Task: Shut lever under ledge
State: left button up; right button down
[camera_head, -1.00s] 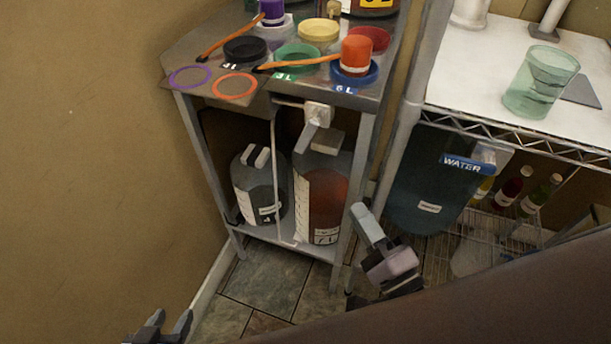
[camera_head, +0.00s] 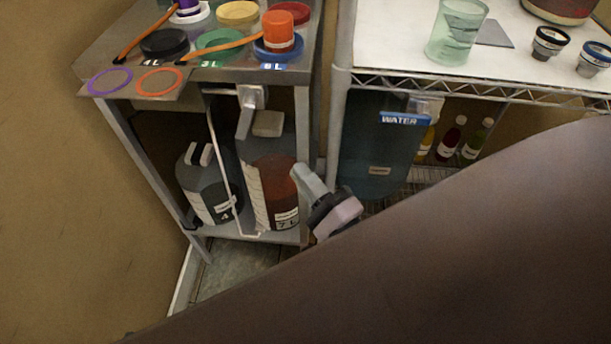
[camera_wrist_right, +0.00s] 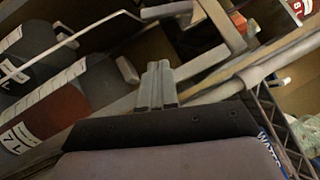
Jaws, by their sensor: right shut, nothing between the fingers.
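The grey lever (camera_head: 245,118) hangs down from a pale valve block (camera_head: 252,97) under the front edge of the steel ledge (camera_head: 215,80). A thin white tube (camera_head: 220,150) runs down beside it. My right gripper (camera_head: 304,172) is below and right of the lever, in front of the stand's right leg, apart from the lever. Its fingers are together and empty. In the right wrist view the closed fingers (camera_wrist_right: 157,82) point toward the stand's frame, and what looks like the lever (camera_wrist_right: 224,26) is beyond them, up and right. My left gripper is out of view.
A grey jug (camera_head: 205,190) and a reddish 7 L jug (camera_head: 275,190) stand on the lower shelf. Coloured lids and an orange-capped pot (camera_head: 278,32) sit on top. A blue water container (camera_head: 375,150) is under the white table (camera_head: 400,60). The lower right is blocked.

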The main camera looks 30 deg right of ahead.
aim_at(245, 119)
jog(key=w+a+r+p, duration=0.1)
jog(key=w+a+r, duration=0.2)
jog(key=w, duration=0.5)
jog(key=shift+w+a, duration=0.2)
jog(key=shift+a, duration=0.4)
